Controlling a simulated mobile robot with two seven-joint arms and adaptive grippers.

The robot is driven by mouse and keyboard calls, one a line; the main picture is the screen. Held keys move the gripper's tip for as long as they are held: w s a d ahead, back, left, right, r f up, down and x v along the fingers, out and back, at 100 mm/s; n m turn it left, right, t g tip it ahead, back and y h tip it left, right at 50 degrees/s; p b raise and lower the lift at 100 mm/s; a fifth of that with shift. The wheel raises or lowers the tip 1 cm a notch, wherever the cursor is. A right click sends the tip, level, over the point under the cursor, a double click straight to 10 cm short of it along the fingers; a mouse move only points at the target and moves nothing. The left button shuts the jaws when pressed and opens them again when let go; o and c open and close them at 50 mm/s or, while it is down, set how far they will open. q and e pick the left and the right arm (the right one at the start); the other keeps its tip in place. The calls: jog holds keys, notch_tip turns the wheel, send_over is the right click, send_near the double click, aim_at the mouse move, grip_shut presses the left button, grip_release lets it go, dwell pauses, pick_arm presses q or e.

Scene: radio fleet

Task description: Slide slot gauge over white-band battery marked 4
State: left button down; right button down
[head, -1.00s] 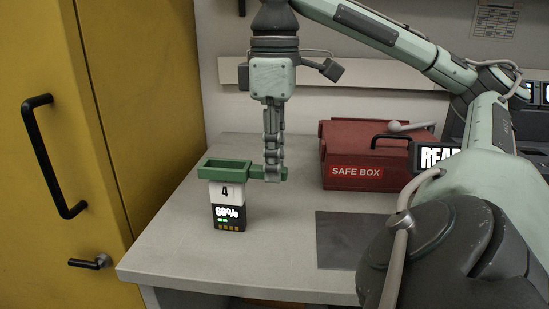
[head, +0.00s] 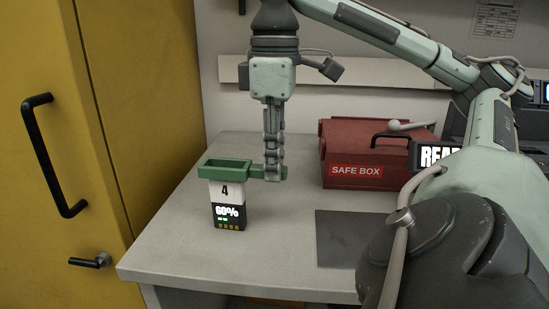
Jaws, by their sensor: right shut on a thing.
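The white-band battery marked 4 (head: 226,196) stands upright on the grey table, with a white upper band and a dark lower part reading 60%. The green slot gauge (head: 228,163) is a rectangular open frame with a handle to the right. It is level at the battery's top end, and the battery's white band shows below it. I cannot tell whether the frame is around the top or just above it. My right gripper (head: 272,175) points down and is shut on the gauge's handle, right of the battery. My left gripper is not in view.
A red safe box (head: 352,172) with a black handle stands at the back of the table (head: 175,240). A dark mat (head: 340,240) lies in front of it. A yellow cabinet (head: 130,110) with black handles borders the table on the left.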

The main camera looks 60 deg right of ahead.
jog(key=shift+f+b, duration=1.55)
jog(key=shift+f, duration=0.35)
dwell(1.3)
jog(key=shift+r, duration=0.2)
dwell(0.7)
jog(key=shift+r+p, duration=2.8)
jog(key=shift+p, duration=0.55)
